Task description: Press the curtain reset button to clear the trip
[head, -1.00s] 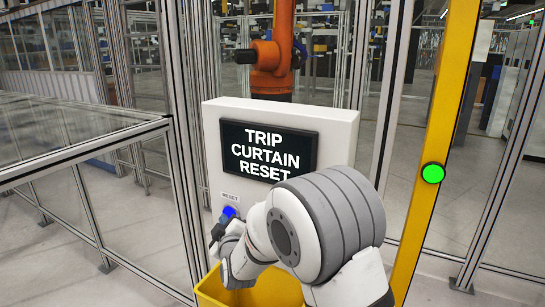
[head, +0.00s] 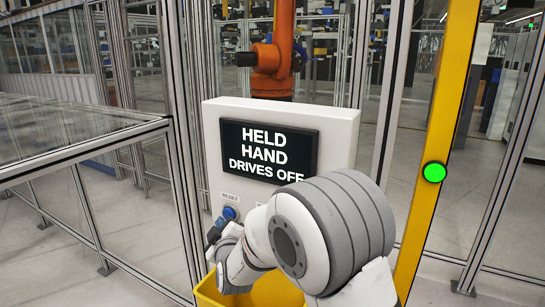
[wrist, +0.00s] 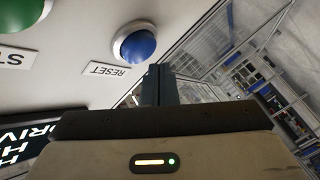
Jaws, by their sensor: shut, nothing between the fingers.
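The blue reset button (head: 230,212) sits on the white control panel (head: 335,130) under a RESET label (head: 230,197). It also shows in the wrist view as a blue dome (wrist: 138,45) in a pale ring, and it looks unlit. The panel screen (head: 268,151) reads HELD HAND DRIVES OFF. My gripper (head: 212,240) is just below and left of the button in the head view, partly behind my own wrist. In the wrist view its shut fingers (wrist: 156,84) stand beside the button, and whether they touch it I cannot tell.
A green button (wrist: 22,15) with a partly cut-off label sits beside the reset button in the wrist view. A yellow post (head: 437,150) with a green light (head: 434,172) stands to the right. A yellow bin (head: 270,290) is below my arm. Glass fencing (head: 80,160) lies left.

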